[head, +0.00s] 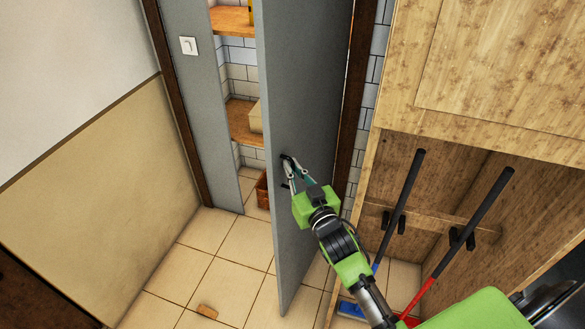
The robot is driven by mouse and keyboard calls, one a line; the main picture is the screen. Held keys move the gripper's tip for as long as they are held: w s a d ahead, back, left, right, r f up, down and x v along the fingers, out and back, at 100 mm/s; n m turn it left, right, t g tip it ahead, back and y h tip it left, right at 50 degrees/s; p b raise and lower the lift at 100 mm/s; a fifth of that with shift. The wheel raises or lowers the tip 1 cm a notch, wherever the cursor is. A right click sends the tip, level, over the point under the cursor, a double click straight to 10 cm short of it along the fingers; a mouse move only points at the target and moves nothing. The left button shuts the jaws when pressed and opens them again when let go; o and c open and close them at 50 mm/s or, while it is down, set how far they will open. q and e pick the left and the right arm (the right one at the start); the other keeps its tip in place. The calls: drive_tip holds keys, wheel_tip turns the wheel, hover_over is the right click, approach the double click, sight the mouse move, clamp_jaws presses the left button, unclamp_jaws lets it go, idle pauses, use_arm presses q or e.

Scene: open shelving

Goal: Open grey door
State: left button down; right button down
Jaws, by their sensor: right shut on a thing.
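The grey door (300,90) stands ajar in the middle of the head view. A gap at its left edge shows the shelves behind it. A small dark handle (286,158) sits on the door face near that edge. My right gripper (287,170) is at the handle, with its fingers shut on it. The fingers hide part of the handle. My right arm reaches in from the lower right. My left gripper is not in view.
A wooden cabinet (484,75) stands close on the right, with a blue-ended and a red-ended tool (464,235) leaning in it. A small brown block (207,311) lies on the tiled floor (213,268). The floor left of the door is mostly clear.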

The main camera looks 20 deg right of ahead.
drive_tip(key=shift+w+a, duration=0.1)
drive_tip(key=shift+a, duration=0.05)
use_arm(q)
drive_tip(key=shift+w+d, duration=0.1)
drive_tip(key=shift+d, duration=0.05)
use_arm(e)
drive_tip(key=shift+w+a+f, duration=0.1)
drive_tip(key=c, duration=2.5)
unclamp_jaws()
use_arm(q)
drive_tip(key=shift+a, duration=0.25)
use_arm(e)
drive_tip(key=s, duration=1.2)
